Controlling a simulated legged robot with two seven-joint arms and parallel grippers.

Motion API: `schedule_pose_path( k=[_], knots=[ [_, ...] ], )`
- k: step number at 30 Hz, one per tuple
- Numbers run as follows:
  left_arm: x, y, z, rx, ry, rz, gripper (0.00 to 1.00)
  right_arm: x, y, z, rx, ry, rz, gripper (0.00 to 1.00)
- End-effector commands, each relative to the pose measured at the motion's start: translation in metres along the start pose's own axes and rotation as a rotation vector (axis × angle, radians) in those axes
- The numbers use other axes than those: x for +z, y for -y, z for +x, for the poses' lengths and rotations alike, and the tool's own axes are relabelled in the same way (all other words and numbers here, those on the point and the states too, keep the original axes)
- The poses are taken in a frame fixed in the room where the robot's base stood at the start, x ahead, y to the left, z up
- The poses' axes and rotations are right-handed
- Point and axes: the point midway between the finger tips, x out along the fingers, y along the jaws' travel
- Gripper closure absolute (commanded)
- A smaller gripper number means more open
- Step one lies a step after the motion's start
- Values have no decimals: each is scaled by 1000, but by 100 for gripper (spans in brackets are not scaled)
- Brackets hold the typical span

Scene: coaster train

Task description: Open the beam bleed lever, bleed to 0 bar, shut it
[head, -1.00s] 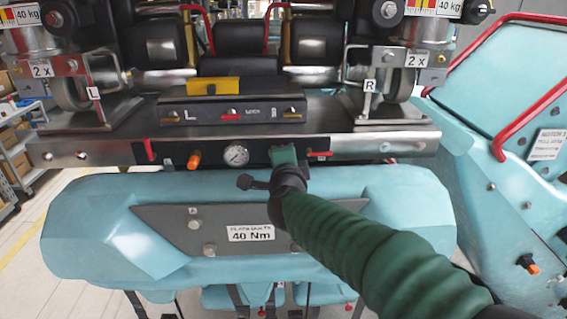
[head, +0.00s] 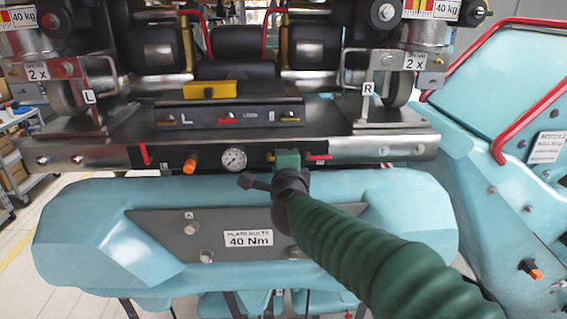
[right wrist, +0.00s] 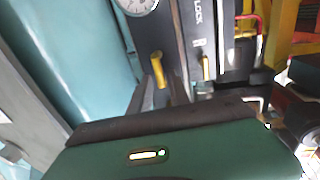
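The front beam panel (head: 205,161) carries a round white pressure gauge (head: 233,158), whose needle I cannot read. A small yellow lever (head: 270,157) sits right of the gauge. In the right wrist view this yellow lever (right wrist: 158,70) stands below the gauge (right wrist: 136,4), in line with the panel. My right gripper (head: 288,160) is in front of the panel, just right of the yellow lever. Its green body (right wrist: 180,154) and dark front edge fill the bottom of the right wrist view. My left gripper is not in view.
Red levers (head: 143,154) and (head: 318,157) flank the panel, with an orange knob (head: 189,163) left of the gauge. Above is a lock panel (head: 231,116); its yellow lever (right wrist: 208,69) shows in the right wrist view. A blue nose cover (head: 110,232) lies below.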

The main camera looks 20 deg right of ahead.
Motion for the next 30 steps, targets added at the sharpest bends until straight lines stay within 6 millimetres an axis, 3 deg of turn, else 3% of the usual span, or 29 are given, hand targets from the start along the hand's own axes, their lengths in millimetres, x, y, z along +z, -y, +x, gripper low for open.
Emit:
schedule_pose_path(
  k=[10,14,17,25,28,30],
  knots=[
    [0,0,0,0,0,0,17,0,0,-1,0,0,-1,66],
    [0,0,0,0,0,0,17,0,1,-11,-2,0,0,66],
    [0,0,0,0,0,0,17,0,0,-31,-2,2,-1,66],
    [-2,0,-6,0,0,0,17,0,2,-112,-3,2,0,66],
    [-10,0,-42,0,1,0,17,2,13,-144,2,5,-5,66],
    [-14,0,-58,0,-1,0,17,0,9,-145,14,-7,-8,66]
  ],
)
